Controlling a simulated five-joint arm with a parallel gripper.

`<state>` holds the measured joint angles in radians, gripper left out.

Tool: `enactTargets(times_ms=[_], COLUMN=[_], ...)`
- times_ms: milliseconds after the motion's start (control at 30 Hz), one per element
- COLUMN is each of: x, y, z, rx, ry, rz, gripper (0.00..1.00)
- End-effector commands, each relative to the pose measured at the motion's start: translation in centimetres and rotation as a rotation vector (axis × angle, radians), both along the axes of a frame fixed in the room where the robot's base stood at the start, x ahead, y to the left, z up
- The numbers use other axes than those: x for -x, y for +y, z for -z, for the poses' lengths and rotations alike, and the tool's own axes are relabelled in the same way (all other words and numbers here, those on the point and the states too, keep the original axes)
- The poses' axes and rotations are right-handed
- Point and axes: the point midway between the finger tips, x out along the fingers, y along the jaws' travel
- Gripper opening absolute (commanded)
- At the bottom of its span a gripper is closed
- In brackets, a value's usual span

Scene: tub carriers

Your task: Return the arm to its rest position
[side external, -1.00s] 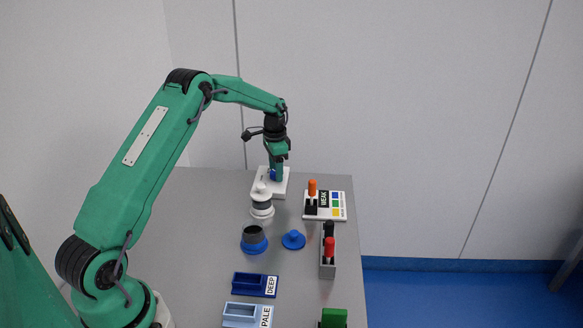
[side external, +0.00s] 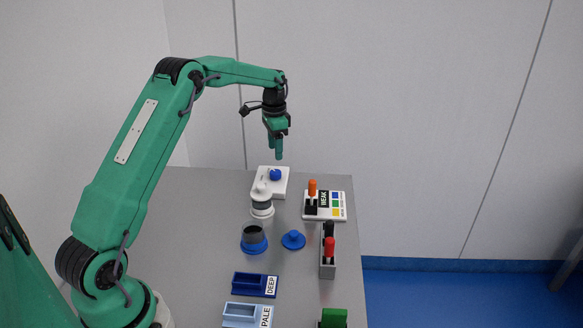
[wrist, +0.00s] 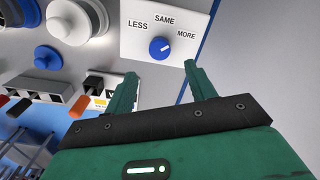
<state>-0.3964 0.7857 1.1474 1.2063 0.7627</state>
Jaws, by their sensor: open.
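My gripper (side external: 278,155) is raised above the far end of the grey table, open, with nothing between its fingers. In the wrist view its two green fingers (wrist: 160,72) stand apart. Below it is a white dial box (side external: 264,189) with a blue knob (side external: 275,174). The gripper is clear of the knob. In the wrist view the box (wrist: 135,45) reads LESS, SAME and MORE around the knob (wrist: 160,48). A small pale mark shows on the knob's upper right side. My arm is bent, reaching out from the near left.
A white jar (side external: 262,208), a dark cup with a blue base (side external: 254,246) and a blue lid (side external: 293,240) stand nearer. A WEAK board (side external: 338,206), a grey holder (side external: 327,268) and DEEP (side external: 242,287) and PALE (side external: 240,313) trays are also on the table. The air above is clear.

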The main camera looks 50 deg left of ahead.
Motion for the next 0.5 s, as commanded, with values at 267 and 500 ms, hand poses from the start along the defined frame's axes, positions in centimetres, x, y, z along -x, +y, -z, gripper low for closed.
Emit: enactTargets(times_ms=[267,500], x=[0.0,0.5], y=[-0.1,-1.3], z=[-0.1,-2.1], rx=[-0.001,-0.008], ry=[-0.001,-0.023], rz=[-0.001,-0.013], gripper=[0.55,0.55])
